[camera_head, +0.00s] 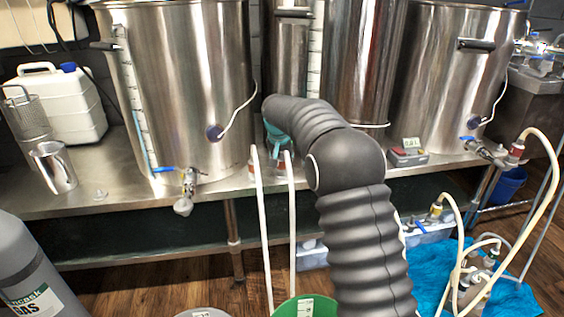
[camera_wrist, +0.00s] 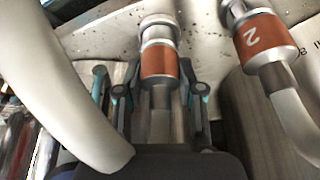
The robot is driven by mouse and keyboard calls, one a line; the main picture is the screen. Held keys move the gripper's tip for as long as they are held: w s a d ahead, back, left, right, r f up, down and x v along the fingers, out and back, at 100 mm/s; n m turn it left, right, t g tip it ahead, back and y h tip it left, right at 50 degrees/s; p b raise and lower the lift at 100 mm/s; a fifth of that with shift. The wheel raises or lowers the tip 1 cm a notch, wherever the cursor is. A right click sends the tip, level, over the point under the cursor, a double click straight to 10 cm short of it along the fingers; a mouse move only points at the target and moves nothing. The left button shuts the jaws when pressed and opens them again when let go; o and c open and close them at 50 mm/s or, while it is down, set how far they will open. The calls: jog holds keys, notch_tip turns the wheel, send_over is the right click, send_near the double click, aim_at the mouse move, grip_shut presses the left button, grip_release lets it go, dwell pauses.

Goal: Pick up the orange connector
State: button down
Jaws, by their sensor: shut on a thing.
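In the wrist view, an orange connector (camera_wrist: 159,64) with silver metal ends stands between the fingers of my gripper (camera_wrist: 158,92). The gripper is shut on its lower metal part, below the orange band. A second orange connector, marked 2 (camera_wrist: 268,40), is at the upper right, apart from the fingers, with a pale hose on it. In the head view, my gripper (camera_head: 277,138) is partly hidden behind my arm. Two small reddish connectors (camera_head: 284,161) (camera_head: 253,168) with white hoses hang close below it, at the table's front edge.
Steel kettles (camera_head: 185,80) stand along the steel table (camera_head: 120,190). A valve (camera_head: 188,183) sticks out at left. A small grey-red meter (camera_head: 408,153) lies to the right of my arm. White hoses (camera_head: 266,240) hang down to a green bucket (camera_head: 305,307).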

notch_tip(320, 180, up, 18)
jog(key=p, duration=0.3)
dwell(0.3)
dwell(0.4)
jog(key=shift+r+p, duration=0.35)
jog(key=shift+r, duration=1.85)
